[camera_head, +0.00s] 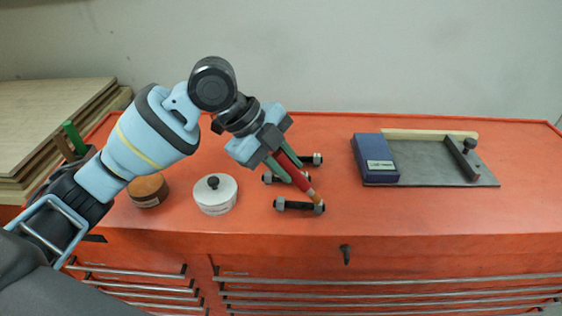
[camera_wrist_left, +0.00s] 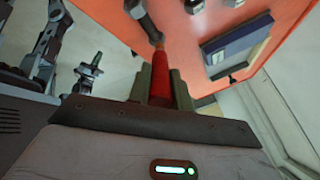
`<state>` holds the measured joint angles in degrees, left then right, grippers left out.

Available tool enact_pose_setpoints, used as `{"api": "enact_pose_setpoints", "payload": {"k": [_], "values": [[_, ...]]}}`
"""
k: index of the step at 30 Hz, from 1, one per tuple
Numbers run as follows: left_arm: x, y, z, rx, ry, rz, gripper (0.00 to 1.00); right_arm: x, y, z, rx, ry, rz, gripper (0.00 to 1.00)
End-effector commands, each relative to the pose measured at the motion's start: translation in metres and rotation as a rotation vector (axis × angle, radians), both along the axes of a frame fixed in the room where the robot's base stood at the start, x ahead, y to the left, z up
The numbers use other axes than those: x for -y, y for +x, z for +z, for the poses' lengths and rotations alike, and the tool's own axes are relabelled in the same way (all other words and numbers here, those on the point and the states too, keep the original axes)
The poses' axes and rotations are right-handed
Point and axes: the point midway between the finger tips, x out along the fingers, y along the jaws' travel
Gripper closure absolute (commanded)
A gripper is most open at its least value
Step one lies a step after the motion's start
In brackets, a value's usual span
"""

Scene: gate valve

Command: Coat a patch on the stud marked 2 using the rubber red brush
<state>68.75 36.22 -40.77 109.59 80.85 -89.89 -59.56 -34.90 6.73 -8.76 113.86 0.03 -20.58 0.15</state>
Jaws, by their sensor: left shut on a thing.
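The red brush (camera_head: 304,181) is held in my left gripper (camera_head: 294,174), its green fingers shut around the handle. The brush slants down to the right, its tip at the right-end nut of the nearest stud (camera_head: 297,205). I cannot tell whether it touches. In the left wrist view the brush (camera_wrist_left: 160,75) sits between the fingers and points at a stud's end (camera_wrist_left: 145,20). Two more dark studs with pale nuts lie behind, a middle one (camera_head: 270,179), partly hidden by the gripper, and a far one (camera_head: 313,159). I cannot read any stud number.
A white lidded pot (camera_head: 215,195) and a brown round container (camera_head: 148,190) stand left of the studs on the red bench top (camera_head: 430,215). A blue box (camera_head: 375,158) and a grey plate fixture (camera_head: 430,165) lie to the right. The front right is clear.

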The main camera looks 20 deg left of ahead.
Motion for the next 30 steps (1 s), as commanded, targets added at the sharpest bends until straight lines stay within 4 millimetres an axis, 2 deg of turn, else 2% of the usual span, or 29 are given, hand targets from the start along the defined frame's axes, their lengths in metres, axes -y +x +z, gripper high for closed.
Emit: {"api": "enact_pose_setpoints", "payload": {"k": [11, 24, 30], "values": [[-0.002, 0.0, -0.001, 0.001, 0.0, 0.002, 1.0, -0.001, 0.005, 0.006, 0.015, 0.001, -0.002, 1.0], [-0.031, -0.006, -0.001, 0.002, 0.001, 0.002, 1.0, -0.002, 0.013, 0.016, 0.038, 0.006, -0.006, 1.0], [-0.037, -0.008, -0.001, 0.001, 0.0, 0.001, 1.0, -0.002, 0.014, 0.017, 0.042, 0.005, -0.006, 1.0]]}}
